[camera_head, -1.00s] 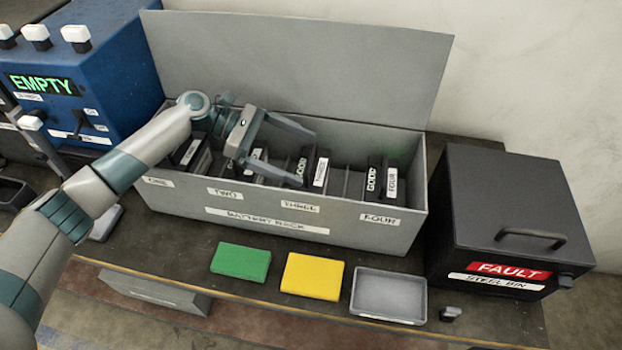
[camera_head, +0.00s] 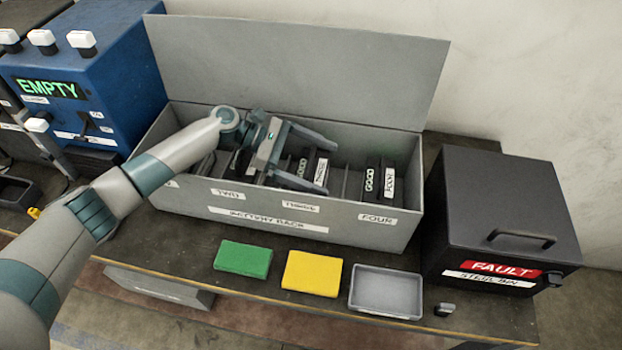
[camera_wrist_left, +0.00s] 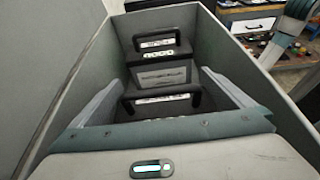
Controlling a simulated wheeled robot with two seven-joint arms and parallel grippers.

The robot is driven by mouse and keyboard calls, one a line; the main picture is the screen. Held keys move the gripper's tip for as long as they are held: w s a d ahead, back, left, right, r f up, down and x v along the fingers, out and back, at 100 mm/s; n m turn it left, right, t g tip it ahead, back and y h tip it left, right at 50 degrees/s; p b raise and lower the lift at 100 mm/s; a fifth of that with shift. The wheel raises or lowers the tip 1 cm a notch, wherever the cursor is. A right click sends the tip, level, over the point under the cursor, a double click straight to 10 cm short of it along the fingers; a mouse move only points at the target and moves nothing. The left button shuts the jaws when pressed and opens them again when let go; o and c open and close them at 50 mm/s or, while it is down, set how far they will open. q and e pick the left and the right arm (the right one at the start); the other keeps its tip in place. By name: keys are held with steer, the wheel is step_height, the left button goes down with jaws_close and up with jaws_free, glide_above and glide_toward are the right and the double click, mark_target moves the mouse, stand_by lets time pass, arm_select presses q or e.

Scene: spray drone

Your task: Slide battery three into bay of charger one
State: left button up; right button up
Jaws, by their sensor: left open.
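Battery three (camera_head: 321,172), dark with a white label reading THREE and a GOOD mark, stands upright in the grey battery rack (camera_head: 190,203). My left gripper (camera_head: 331,170) is open inside the rack, its two fingers reaching around the area of battery three. In the left wrist view the open fingers (camera_wrist_left: 160,82) lie either side of a black-handled battery (camera_wrist_left: 190,102), with no visible grip on it. The blue charger (camera_head: 110,75) at the left shows EMPTY in green; its number is too small to read. My right gripper is not in view.
Battery four (camera_head: 389,182) stands further right in the rack. A green block (camera_head: 243,259), a yellow block (camera_head: 312,271) and a grey tray (camera_head: 386,292) lie in front. A black FAULT bin (camera_head: 500,220) stands right. The rack's raised lid (camera_head: 300,70) is behind.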

arm_select(q)
steer(key=shift+x, duration=0.85)
steer(key=shift+f, duration=0.1)
steer(key=c, duration=1.5)
steer(key=shift+w+r, duration=0.15)
steer(key=shift+r, duration=0.1)
steer(key=c, duration=0.5)
steer(key=shift+r, duration=0.1)
step_height(320, 180, up, 10)
steer(key=b, duration=0.2)
